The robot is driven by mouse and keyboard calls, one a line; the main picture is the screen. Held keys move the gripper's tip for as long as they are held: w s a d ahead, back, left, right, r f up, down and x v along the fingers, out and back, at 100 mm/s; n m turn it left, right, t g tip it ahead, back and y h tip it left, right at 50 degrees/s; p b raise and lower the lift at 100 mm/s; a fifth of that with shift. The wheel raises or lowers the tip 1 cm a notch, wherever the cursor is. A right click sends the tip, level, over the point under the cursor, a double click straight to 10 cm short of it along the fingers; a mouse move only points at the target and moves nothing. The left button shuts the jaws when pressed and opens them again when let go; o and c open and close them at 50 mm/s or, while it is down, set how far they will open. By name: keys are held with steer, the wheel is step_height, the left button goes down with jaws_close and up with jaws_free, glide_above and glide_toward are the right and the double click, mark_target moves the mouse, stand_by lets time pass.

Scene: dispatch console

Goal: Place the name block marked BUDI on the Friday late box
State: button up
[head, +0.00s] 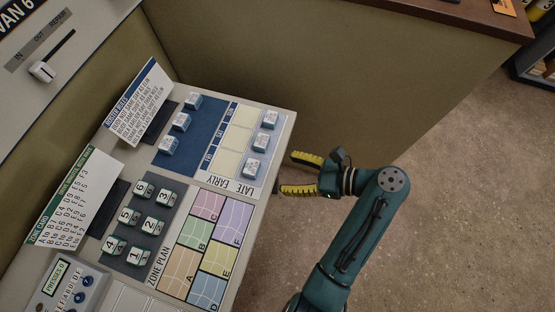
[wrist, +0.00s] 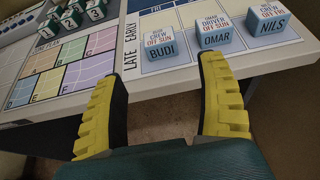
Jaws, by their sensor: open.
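The BUDI block (wrist: 165,48) is pale on top with a blue front. It stands upright in the late row, in the box beside the LATE label under FRI, the Friday late box. It also shows in the head view (head: 253,167), where its name is too small to read. My gripper (head: 296,175) is open and empty off the console's right edge, apart from the blocks. In the wrist view its yellow fingers (wrist: 157,58) spread wide, with BUDI beyond the gap.
Several numbered blocks (head: 142,216) stand by the coloured zone plan (head: 203,234). Three more name blocks (head: 180,121) stand on a blue pad. Two upright cards (head: 73,200) stand at the console's back. The floor (head: 450,200) right of my arm is clear.

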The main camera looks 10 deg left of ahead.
steer(key=w+d+r+n+t+h, duration=0.2)
steer(key=w+r+n+t+h, duration=0.3)
steer(key=r, duration=0.4)
steer(key=w+d+r+n+t+h, duration=0.2)
steer(key=w+r+n+t+h, duration=0.1)
steer(key=w+r+n+t, duration=0.35)
steer(key=s+d+r+n+t+h, duration=0.2)
steer(key=s+r+t, duration=0.3)
steer(key=r, duration=0.7)
steer(key=s+d+r+n+t+h, duration=0.3)
steer(key=s+r, duration=0.5)
steer(key=r, duration=0.3)
steer(key=shift+s+r+n+t+h, duration=0.4)
steer(key=shift+n+t, duration=0.45)
steer(key=shift+n, duration=0.2)
